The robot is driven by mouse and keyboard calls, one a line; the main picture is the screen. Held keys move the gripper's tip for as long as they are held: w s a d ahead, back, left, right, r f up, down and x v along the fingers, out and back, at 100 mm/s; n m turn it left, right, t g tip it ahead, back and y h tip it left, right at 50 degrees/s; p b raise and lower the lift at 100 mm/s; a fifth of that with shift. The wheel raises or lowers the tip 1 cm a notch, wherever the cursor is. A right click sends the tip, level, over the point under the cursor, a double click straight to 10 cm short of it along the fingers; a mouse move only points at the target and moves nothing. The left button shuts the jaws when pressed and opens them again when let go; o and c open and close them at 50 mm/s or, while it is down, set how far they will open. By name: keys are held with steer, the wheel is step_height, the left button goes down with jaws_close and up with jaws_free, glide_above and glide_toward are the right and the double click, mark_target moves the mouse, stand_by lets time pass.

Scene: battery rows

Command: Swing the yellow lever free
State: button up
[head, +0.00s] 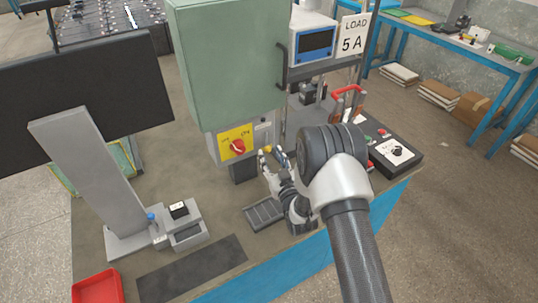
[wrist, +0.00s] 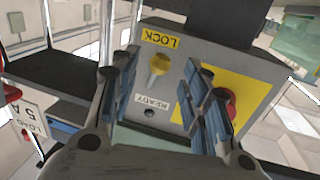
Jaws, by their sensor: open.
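The yellow lever (wrist: 158,64) sits on the face of a grey control box (wrist: 182,50), between an upside-down LOCK label (wrist: 160,39) and a READY label (wrist: 153,102) in the wrist view. In the head view it is a small yellow spot (head: 267,149) just beyond my gripper (head: 272,160). My gripper (wrist: 163,78) is open and empty, with one blue-padded finger on each side of the lever in the wrist view. I see no contact, and I cannot tell the remaining depth between fingertips and lever.
A red rotary switch (head: 237,147) on a yellow plate is left of the lever, close to one finger. The green cabinet (head: 225,60) rises above the box. A black tray (head: 264,214) lies below my gripper. A black device (head: 396,153) stands at right.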

mark_target(267, 142)
steer(key=shift+x, duration=1.45)
jaws_close()
steer(key=n+b, duration=0.1)
steer(key=b, duration=0.1)
steer(key=d+n+b, duration=0.1)
steer(key=b, duration=0.1)
steer(key=shift+w+f, duration=0.1)
steer(key=shift+w, duration=0.2)
jaws_free()
